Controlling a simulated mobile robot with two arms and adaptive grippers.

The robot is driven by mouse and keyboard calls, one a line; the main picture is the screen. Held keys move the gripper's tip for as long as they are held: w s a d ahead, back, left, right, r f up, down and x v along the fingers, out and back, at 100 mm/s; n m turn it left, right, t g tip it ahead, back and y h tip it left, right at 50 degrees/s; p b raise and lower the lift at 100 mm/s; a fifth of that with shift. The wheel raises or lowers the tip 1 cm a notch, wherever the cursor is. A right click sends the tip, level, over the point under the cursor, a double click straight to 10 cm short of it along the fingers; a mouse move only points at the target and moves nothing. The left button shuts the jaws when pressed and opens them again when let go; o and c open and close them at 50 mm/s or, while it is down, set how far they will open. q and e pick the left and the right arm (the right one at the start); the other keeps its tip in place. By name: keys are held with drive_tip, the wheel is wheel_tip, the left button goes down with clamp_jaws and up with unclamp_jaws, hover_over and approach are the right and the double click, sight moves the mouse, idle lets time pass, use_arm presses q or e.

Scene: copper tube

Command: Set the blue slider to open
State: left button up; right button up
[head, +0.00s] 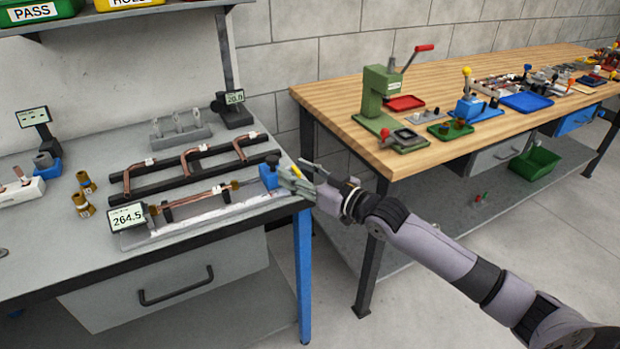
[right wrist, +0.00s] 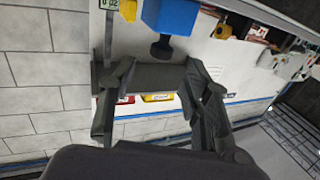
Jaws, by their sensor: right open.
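The blue slider (head: 269,176) is a blue block with a dark knob at the right end of the measuring fixture (head: 190,222) on the grey bench. In the right wrist view the blue slider (right wrist: 171,15) shows at the top, with its dark knob (right wrist: 162,47) pointing toward the gripper. My right gripper (head: 290,178) is at the bench's right edge, just right of the slider. Its open fingers also show in the right wrist view (right wrist: 148,76), with the knob just beyond them. I cannot tell whether they touch. A copper tube (head: 195,195) lies along the fixture. My left gripper is not in view.
A dark rack with bent copper tubes (head: 184,163) lies behind the fixture. A display reading 264.5 (head: 127,217) stands at its left end. Brass fittings (head: 82,205) stand farther left. A wooden bench (head: 335,97) with a green press (head: 385,90) stands to the right, across a gap.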

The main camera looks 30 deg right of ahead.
drive_tip(key=shift+v, duration=2.05)
drive_tip(key=shift+a, duration=0.1)
